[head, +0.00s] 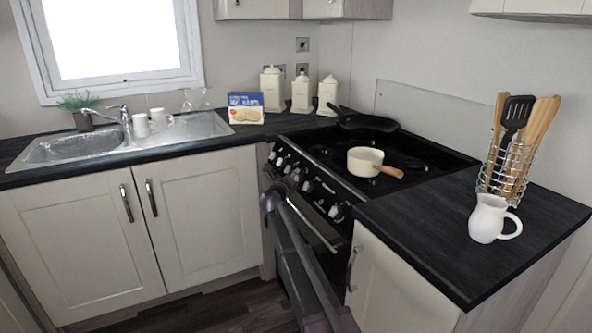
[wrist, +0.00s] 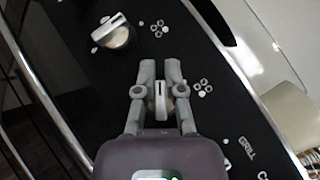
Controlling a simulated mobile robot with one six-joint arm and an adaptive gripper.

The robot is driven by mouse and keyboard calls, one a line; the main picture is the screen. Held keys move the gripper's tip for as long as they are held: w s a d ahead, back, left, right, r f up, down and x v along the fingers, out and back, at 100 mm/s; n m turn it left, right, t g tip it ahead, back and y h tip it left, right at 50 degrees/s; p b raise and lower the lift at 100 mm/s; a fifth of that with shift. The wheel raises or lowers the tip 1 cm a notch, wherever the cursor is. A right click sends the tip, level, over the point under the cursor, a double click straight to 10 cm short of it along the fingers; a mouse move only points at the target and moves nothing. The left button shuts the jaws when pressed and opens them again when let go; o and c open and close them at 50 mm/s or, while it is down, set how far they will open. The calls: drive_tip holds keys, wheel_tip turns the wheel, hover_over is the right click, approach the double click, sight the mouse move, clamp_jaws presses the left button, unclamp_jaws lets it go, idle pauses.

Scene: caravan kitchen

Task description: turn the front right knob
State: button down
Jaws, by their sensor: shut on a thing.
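The black stove (head: 410,160) has a front panel with a row of pale knobs (head: 333,211). In the wrist view my gripper (wrist: 160,88) is shut on a knob (wrist: 160,104), with one finger on each side of its raised grip bar. A burner mark with several small squares and dots is printed beside this knob. In the head view my gripper (head: 293,182) is at the panel, and my arm hides part of the panel and oven front. I cannot tell from the mark alone which burner the held knob serves.
Another knob (wrist: 116,33) stands apart in the wrist view, near the GRILL lettering's far side. A cream saucepan (head: 366,160) and a dark pan (head: 362,121) stand on the hob. A white jug (head: 490,219) and utensil rack (head: 507,170) stand on the right counter.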

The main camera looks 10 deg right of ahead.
drive_tip(key=shift+d+f+n+g+y+p, duration=0.1)
drive_tip(key=shift+n+g+y+p, duration=0.2)
drive_tip(key=shift+n+y+p, duration=0.75)
drive_tip(key=shift+f+n+g+y+p, duration=0.1)
drive_tip(key=shift+n+g+y+p, duration=0.2)
drive_tip(key=shift+n+y+p, duration=0.75)
drive_tip(key=shift+f+n+g+y+p, duration=0.15)
drive_tip(key=shift+n+g+y+p, duration=0.25)
drive_tip(key=shift+n, duration=0.6)
drive_tip(key=shift+f+n+p, duration=0.15)
drive_tip(key=shift+n+p, duration=0.15)
drive_tip(key=c, duration=0.7)
unclamp_jaws()
drive_tip(key=shift+a, duration=0.2)
